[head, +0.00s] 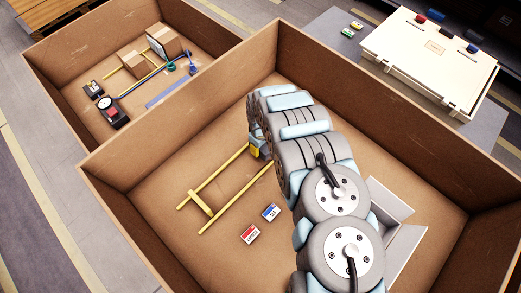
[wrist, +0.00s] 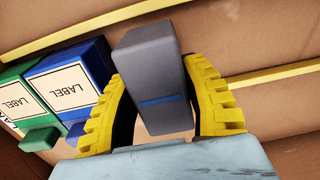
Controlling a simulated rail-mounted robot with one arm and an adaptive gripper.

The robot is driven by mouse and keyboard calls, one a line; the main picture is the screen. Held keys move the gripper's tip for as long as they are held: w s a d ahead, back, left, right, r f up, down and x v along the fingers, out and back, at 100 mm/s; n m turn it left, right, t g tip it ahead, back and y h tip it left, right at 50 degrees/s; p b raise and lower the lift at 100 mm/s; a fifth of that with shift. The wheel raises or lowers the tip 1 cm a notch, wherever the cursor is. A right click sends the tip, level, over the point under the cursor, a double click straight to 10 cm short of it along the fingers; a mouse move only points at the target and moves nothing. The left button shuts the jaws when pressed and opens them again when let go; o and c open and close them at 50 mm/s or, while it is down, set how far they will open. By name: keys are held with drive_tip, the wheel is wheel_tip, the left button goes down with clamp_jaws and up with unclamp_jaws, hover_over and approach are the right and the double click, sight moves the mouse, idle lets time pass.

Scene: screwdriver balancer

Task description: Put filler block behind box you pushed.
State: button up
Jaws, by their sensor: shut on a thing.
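My gripper (wrist: 155,68) is shut on a dark grey block with a blue stripe (wrist: 150,50), held between its two yellow ribbed fingers. In the wrist view, a blue labelled box (wrist: 70,88) and a green labelled box (wrist: 28,98) stand side by side just left of the gripper. In the head view, my gripper (head: 256,150) is mostly hidden by my arm, low in the near cardboard bin (head: 120,175) by the yellow rails (head: 215,178). The held block cannot be made out there. I cannot tell which box was pushed.
A red box (head: 250,234) and a blue box (head: 271,212) lie on the near bin's floor. A pale open box (head: 405,235) stands at its right. A far bin (head: 75,45) holds cartons and tools. A white case (head: 430,60) lies outside.

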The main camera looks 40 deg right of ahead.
sight(261, 150)
drive_tip(key=shift+w+d+f, duration=0.1)
drive_tip(key=shift+w+f, duration=0.15)
drive_tip(key=shift+f, duration=0.2)
drive_tip(key=shift+w+d+f, duration=0.15)
drive_tip(key=shift+w+f, duration=0.05)
drive_tip(key=shift+f, duration=1.35)
drive_tip(key=shift+f+b, duration=0.15)
drive_tip(key=shift+b, duration=0.2)
drive_tip(key=o, duration=0.9)
